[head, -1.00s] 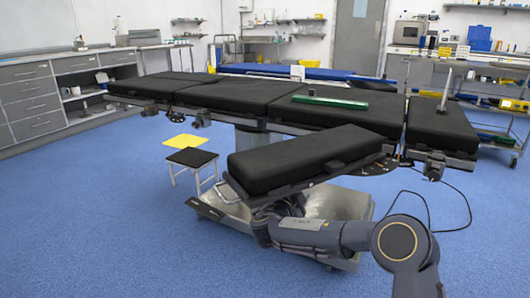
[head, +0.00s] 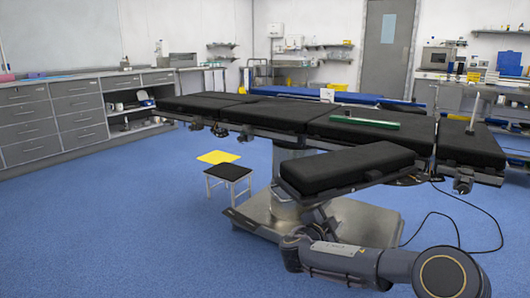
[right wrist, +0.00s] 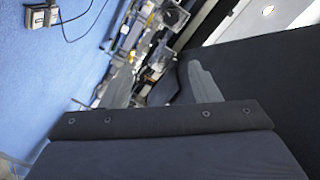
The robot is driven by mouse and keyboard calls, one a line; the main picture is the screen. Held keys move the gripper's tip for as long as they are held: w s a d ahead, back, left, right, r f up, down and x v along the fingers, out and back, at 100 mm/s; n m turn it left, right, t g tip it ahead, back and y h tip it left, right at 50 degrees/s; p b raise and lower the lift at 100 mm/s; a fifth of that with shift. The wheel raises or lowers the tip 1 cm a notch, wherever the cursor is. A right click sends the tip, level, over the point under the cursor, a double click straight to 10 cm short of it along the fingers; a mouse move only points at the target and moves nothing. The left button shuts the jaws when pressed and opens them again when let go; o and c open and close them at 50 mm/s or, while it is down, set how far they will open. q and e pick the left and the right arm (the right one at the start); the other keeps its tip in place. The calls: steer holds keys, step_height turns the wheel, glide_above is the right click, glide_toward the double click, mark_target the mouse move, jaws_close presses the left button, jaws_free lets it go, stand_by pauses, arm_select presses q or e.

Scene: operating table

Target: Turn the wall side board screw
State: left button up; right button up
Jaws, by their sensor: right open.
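The black operating table (head: 270,118) stands mid-room in the head view. A padded side board (head: 350,166) angles out from its near side. A knob-like clamp (head: 463,182) hangs at the table's right end, and small clamps (head: 220,131) sit on the left part of the near rail. I cannot tell which part is the wall side board screw. My right arm reaches in low on the right, its wrist below the side board; its gripper is mostly hidden there. My left gripper is out of view.
A small stool (head: 228,173) and a yellow step (head: 218,157) stand left of the table base (head: 260,222). Grey drawers (head: 50,125) line the left wall. A black cable (head: 440,215) lies at the right. The blue floor at the front left is clear.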

steer(key=s+d+r+n+g, duration=0.1)
steer(key=s+d+n+g, duration=0.4)
steer(key=s+d, duration=0.65)
steer(key=s+d+f+n+g+y, duration=0.1)
steer(key=s+n+g+y, duration=0.1)
steer(key=s, duration=0.7)
steer(key=s+f+n+g+y, duration=0.2)
steer(key=s+n, duration=0.1)
steer(key=s, duration=0.6)
steer(key=s+a+f+n+y, duration=0.25)
steer(key=s+a+y, duration=0.25)
steer(key=s, duration=0.3)
steer(key=s+a+f+n+y, duration=0.1)
steer(key=s+a+n+y, duration=0.3)
steer(key=s, duration=0.4)
step_height(320, 180, up, 42)
steer(key=a+y+p, duration=0.1)
steer(key=a+p, duration=0.1)
steer(key=p, duration=4)
steer(key=shift+s+r+t, duration=0.15)
steer(key=shift+s+t, duration=0.15)
